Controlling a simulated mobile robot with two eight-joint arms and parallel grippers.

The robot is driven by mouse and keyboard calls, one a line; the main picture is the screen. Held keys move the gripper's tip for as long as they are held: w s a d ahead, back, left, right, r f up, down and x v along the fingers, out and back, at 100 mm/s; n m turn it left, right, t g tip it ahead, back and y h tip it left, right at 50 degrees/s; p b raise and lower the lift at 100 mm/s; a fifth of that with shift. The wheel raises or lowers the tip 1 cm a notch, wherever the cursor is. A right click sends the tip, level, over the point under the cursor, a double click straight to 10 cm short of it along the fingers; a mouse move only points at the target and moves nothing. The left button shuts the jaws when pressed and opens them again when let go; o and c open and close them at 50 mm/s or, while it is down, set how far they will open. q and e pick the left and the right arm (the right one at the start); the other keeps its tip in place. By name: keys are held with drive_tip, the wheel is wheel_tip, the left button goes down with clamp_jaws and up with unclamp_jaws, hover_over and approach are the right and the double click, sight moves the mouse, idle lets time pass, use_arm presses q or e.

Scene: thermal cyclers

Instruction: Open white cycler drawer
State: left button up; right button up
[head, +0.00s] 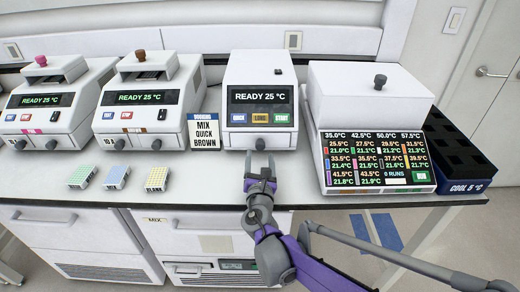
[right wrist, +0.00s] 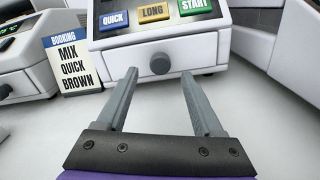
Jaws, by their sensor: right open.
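The white cycler (head: 258,97) stands in the middle of the bench. Its screen reads READY 25 °C above QUICK, LONG and START buttons. A drawer knob (head: 260,144) sits low on its front; the knob also shows in the right wrist view (right wrist: 160,63). The drawer looks shut. My right gripper (head: 260,160) is open and empty just in front of the knob. In the right wrist view its two fingers (right wrist: 158,85) point at the drawer front, with the knob between their lines and beyond the tips. My left gripper is not in view.
A booking card (head: 204,132) reading MIX QUICK BROWN stands left of the cycler. Two more cyclers (head: 150,97) are at left. Three small plates (head: 116,177) lie before them. A large cycler (head: 367,95) and a dark cold block (head: 455,150) are at right.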

sight(260, 148)
drive_tip(key=shift+w, duration=2.2)
clamp_jaws()
